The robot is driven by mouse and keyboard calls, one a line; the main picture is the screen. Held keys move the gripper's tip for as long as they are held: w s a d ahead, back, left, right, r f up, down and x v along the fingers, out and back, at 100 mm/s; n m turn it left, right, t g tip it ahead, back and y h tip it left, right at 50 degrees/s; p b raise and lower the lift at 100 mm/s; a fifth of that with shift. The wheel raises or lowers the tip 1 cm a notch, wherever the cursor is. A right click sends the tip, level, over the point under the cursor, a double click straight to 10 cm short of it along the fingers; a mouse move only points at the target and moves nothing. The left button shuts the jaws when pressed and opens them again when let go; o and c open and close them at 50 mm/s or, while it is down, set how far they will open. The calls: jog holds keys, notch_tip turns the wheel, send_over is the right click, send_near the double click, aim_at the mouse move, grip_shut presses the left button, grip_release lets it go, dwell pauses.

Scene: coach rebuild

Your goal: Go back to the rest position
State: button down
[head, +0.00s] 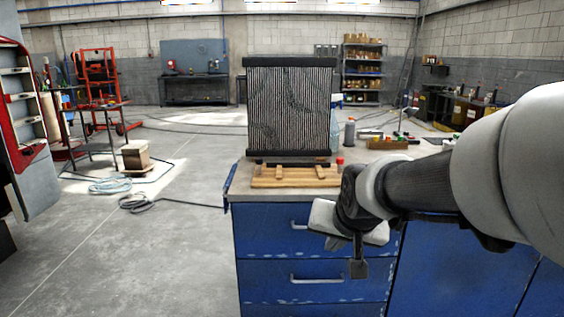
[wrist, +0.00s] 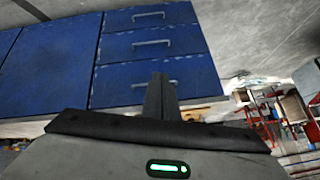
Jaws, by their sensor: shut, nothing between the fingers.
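My gripper (head: 357,268) hangs in front of the blue drawer cabinet (head: 262,235), below the level of the bench top. Its fingers are together and hold nothing. In the wrist view the closed fingers (wrist: 160,97) show against the blue drawers (wrist: 150,45), apart from them as far as I can tell. My arm reaches in from the right side of the head view and hides part of the bench and cabinet.
Small tools and a wooden box (head: 388,144) lie further back. Open concrete floor (head: 150,240) is at the left, with hoses (head: 135,203) and a small box (head: 136,155).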

jog(key=s+d+r+n+g+p, duration=0.1)
jog(key=s+d, duration=0.1)
jog(key=s, duration=0.8)
jog(key=s+d+r+n+g, duration=0.1)
jog(key=s+d+r+n, duration=0.1)
jog(key=s, duration=0.9)
notch_tip(320, 180, up, 26)
jog(key=p, duration=2.7)
jog(key=shift+w+a+r+h, duration=0.15)
jog(key=shift+w+a+h, duration=0.15)
jog(key=shift+w, duration=0.1)
